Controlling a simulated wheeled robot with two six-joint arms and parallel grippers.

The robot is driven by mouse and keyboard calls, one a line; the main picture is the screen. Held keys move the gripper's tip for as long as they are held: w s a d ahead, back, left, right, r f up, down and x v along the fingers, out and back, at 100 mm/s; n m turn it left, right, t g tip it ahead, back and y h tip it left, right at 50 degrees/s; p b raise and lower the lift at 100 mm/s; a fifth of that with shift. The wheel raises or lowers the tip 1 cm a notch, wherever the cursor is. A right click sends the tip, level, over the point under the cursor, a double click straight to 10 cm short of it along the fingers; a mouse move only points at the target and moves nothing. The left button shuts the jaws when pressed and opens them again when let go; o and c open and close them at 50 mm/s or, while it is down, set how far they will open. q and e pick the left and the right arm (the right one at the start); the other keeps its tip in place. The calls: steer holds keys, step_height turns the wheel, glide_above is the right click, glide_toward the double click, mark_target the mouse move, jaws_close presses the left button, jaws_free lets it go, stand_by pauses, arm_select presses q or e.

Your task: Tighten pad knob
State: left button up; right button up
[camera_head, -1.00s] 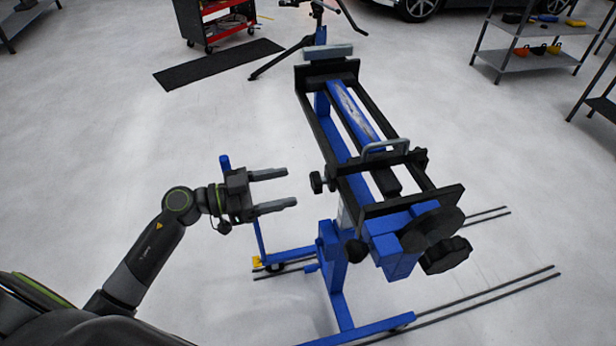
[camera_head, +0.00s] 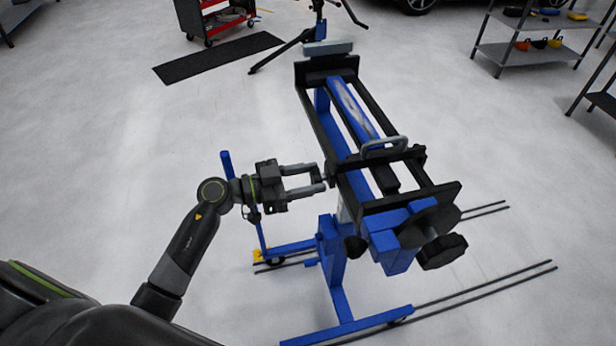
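The blue and black frame (camera_head: 341,150) stands in the middle of the head view. A small black pad knob (camera_head: 316,175) sits on the left side of its near end, mostly covered by my gripper. My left gripper (camera_head: 317,178) reaches in from the left with one finger above and one below the knob. My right gripper is not in view.
A larger black knob (camera_head: 442,252) is at the frame's near right end, and a grey handle (camera_head: 384,147) sits on top. Blue legs and dark floor rails (camera_head: 480,303) spread below. A shelf (camera_head: 532,52) stands far right.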

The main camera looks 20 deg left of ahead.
arm_select(q)
steer(key=c, duration=0.5)
steer(key=shift+o, duration=0.2)
